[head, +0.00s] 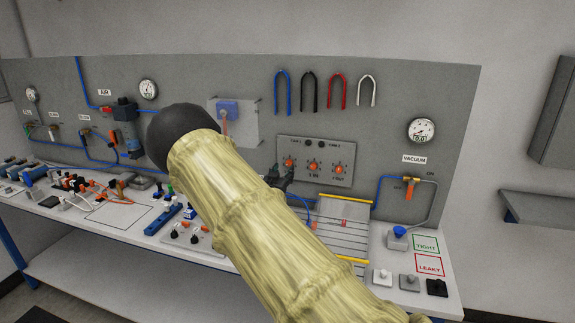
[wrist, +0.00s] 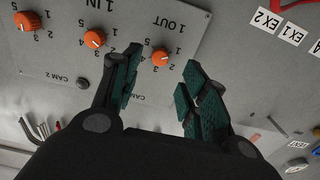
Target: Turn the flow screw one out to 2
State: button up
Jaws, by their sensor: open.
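The flow screw one out is an orange knob (wrist: 160,57) on a light panel, beside the printed "1 OUT" label in the wrist view. Small numbers stand around it; its exact setting is too small to read. My gripper (wrist: 158,78) is open, with its dark green pads apart. The knob shows in the gap between the fingertips, closer to the left finger in the picture. I cannot tell whether a finger touches it. In the head view my gripper (head: 282,176) is a dark shape at the left part of the knob panel (head: 325,148), partly hidden by my arm.
Another orange knob (wrist: 95,38) sits left of it by "1 IN", and a further one (wrist: 27,20) stands at the far left. The vacuum gauge (head: 421,130) is on the wall to the right. A bench (head: 110,222) with small parts runs below.

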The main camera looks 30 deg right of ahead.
aim_at(288, 165)
jog(key=shift+p+x, duration=1)
jog(key=shift+x, duration=2.1)
grip_shut()
